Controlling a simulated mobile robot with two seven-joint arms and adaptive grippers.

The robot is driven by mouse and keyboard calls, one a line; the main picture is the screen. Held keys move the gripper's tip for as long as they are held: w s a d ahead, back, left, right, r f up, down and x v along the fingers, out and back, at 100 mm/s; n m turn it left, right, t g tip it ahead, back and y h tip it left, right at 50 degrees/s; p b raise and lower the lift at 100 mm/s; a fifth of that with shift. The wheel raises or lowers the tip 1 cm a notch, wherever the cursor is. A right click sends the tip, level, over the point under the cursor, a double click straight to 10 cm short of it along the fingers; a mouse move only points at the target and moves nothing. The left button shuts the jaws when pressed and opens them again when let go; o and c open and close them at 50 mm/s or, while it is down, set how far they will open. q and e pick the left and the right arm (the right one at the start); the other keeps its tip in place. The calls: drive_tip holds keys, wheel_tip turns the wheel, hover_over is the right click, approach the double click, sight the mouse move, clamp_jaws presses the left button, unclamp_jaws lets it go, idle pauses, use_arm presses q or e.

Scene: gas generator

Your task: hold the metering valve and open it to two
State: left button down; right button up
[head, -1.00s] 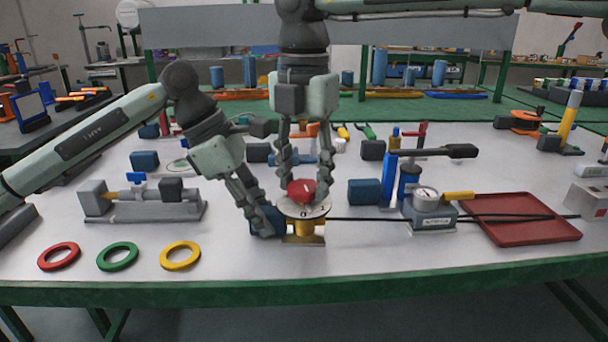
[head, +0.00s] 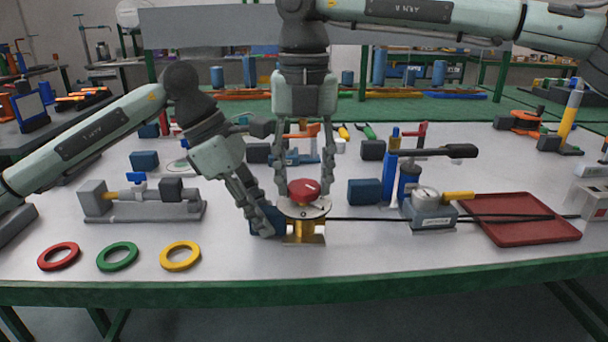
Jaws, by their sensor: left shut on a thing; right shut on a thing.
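The metering valve has a brass body (head: 304,232), a pale round dial (head: 297,210) with a "0" at its front, and a red knob (head: 304,188) on top. A dark blue block (head: 262,222) sits at its left side. My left gripper (head: 268,224) comes in tilted from the upper left and is shut on this block. My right gripper (head: 304,188) points straight down and is shut on the red knob, one finger on each side. A pale mark on the knob points to the right. The dial's far side is hidden.
Red, green and yellow rings (head: 180,256) lie at the front left. A grey fixture with a blue valve handle (head: 137,179) stands behind them. Right of the valve are a black hose, a gauge block (head: 430,212) and a red tray (head: 520,232). The front table edge is near.

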idle(0.3)
drive_tip(key=o, duration=1.2)
drive_tip(key=shift+c, duration=0.2)
